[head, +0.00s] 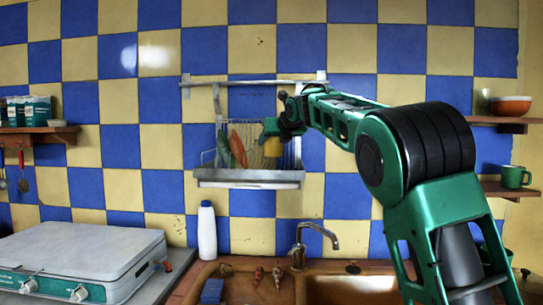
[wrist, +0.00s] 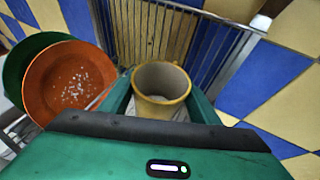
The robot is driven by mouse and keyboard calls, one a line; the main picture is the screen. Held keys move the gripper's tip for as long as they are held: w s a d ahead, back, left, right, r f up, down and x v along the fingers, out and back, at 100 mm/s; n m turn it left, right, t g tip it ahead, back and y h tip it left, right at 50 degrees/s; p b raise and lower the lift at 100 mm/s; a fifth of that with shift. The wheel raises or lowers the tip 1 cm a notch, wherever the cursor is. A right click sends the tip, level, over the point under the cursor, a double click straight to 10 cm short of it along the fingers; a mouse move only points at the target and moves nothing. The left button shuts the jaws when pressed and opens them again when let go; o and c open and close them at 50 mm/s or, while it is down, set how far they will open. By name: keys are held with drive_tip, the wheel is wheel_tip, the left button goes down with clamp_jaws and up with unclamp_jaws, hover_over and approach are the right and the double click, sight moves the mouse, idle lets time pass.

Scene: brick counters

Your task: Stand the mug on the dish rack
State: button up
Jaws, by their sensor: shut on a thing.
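A yellow mug (wrist: 160,90) is between the two fingers of my gripper (wrist: 158,100) in the wrist view. It is upright, with its open top toward the camera. In the head view the mug (head: 272,147) is at the right part of the wall-mounted dish rack (head: 248,178), with my gripper (head: 275,130) reaching it from the right. I cannot tell if its base touches the rack's tray. My gripper is shut on the mug. The rack's wire bars (wrist: 190,35) rise just behind the mug.
An orange dish (wrist: 68,80) and a green dish (wrist: 25,55) stand in the rack to the left of the mug. Below are a sink with a tap (head: 318,240), a white bottle (head: 207,230) and a stove (head: 75,255). Shelves flank the rack, one holding a green mug (head: 513,177).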

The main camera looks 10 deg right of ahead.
sight(273, 151)
drive_tip(key=shift+f, duration=1.85)
drive_tip(key=o, duration=1.2)
drive_tip(key=shift+s, duration=0.1)
drive_tip(key=shift+v, duration=5.05)
drive_tip(key=shift+s+r, duration=0.2)
drive_tip(key=shift+s, duration=0.35)
